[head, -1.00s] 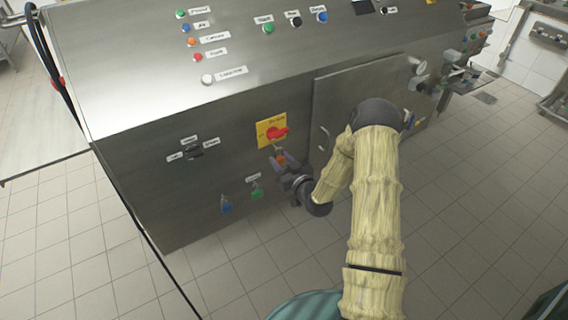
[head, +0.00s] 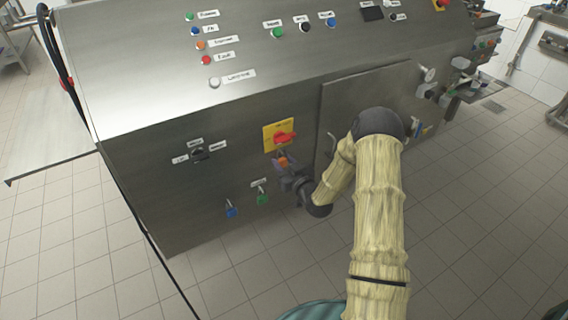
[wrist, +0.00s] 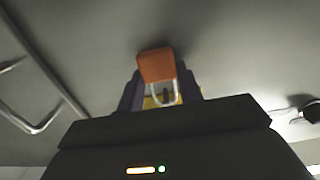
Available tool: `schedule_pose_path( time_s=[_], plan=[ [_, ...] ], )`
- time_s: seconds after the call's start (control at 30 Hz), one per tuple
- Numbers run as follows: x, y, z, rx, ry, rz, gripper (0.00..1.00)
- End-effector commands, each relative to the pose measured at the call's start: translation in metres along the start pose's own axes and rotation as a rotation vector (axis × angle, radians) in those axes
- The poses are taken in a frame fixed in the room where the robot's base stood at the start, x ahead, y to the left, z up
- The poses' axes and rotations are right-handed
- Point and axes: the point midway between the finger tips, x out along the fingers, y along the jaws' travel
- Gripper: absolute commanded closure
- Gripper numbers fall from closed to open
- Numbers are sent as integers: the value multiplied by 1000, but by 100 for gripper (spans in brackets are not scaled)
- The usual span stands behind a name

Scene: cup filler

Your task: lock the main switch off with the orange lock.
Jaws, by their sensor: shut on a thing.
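The main switch (head: 284,138) is a red rotary handle on a yellow plate (head: 269,131) on the machine's steel front. Its handle lies roughly crosswise in the head view. My gripper (head: 280,163) is just below the switch, its purple fingers shut on the orange lock (head: 283,161). In the wrist view the orange lock (wrist: 157,65) sits between the fingertips, with its pale metal shackle (wrist: 166,97) showing below its body. Whether the lock touches the switch cannot be told. The switch is not clearly visible in the wrist view.
A blue lock (head: 231,211) and a green lock (head: 262,199) hang low on the front panel. A black selector switch (head: 199,155) is to the left. A steel door (head: 345,105) with a handle is just right of the switch, behind my arm.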

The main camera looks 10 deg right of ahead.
Motion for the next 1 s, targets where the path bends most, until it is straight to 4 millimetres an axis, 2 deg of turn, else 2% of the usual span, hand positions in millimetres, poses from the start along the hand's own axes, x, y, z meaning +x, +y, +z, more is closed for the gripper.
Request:
schedule_pose_path(
  time_s=[0.27,0.3,0.4,0.77,0.87,1.0],
  plan=[
    [0,0,0,0,0,0,89],
    [0,0,0,0,0,0,56],
    [0,0,0,0,0,0,39],
    [-3,0,1,0,-2,0,39],
    [-11,0,1,0,-3,1,39],
    [-32,1,1,2,-4,1,39]
  ],
)
